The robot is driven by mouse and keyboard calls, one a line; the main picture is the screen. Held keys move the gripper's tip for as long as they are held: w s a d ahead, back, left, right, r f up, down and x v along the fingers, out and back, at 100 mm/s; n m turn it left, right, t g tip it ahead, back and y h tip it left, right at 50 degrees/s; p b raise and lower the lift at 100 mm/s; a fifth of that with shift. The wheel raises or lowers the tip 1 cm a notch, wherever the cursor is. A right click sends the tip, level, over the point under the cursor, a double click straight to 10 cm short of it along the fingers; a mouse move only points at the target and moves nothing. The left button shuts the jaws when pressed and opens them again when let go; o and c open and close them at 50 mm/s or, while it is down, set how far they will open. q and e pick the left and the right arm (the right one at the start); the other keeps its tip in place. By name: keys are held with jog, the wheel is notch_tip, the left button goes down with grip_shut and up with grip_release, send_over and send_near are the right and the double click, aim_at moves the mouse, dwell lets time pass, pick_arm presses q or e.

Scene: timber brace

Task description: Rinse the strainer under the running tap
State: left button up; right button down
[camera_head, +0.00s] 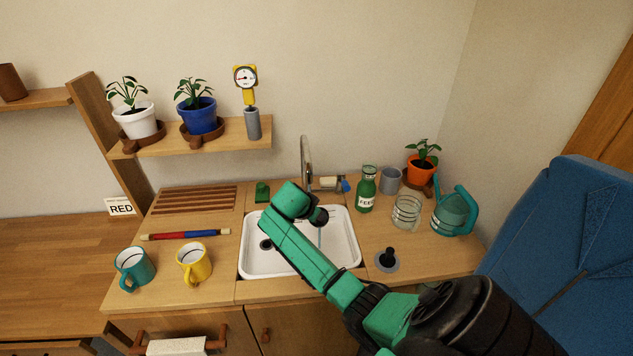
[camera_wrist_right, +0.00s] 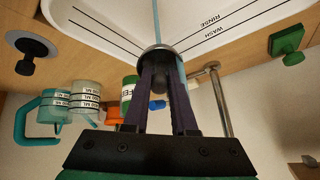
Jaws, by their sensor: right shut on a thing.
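My right arm reaches over the white sink (camera_head: 345,262), and the black end of my right gripper (camera_head: 318,216) is above the basin. In the right wrist view my right gripper (camera_wrist_right: 163,75) is shut on the strainer (camera_wrist_right: 157,49), a dark piece with a grey metal rim; the fingers hide part of it. A thin blue stream of water (camera_wrist_right: 182,70) shows beside the fingers and again past the rim; I cannot tell exactly where it meets the strainer. The curved metal tap (camera_head: 305,160) stands behind the sink and also shows in the wrist view (camera_wrist_right: 222,100). My left gripper is out of view.
A black-knobbed grey disc (camera_head: 387,260) lies right of the sink. Behind it are a green bottle (camera_head: 366,190), a glass jar (camera_head: 406,212) and a teal jug (camera_head: 454,212). A teal mug (camera_head: 134,268) and yellow mug (camera_head: 194,263) stand left. A blue chair-like shape (camera_head: 560,250) is at right.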

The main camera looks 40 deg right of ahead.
jog(key=shift+s+d, duration=0.2)
jog(key=shift+s, duration=0.25)
jog(key=shift+w+a, duration=0.3)
jog(key=shift+w, duration=0.3)
jog(key=s+a+p, duration=0.3)
jog(key=a+p, duration=0.1)
jog(key=a, duration=0.3)
jog(key=shift+s, duration=0.25)
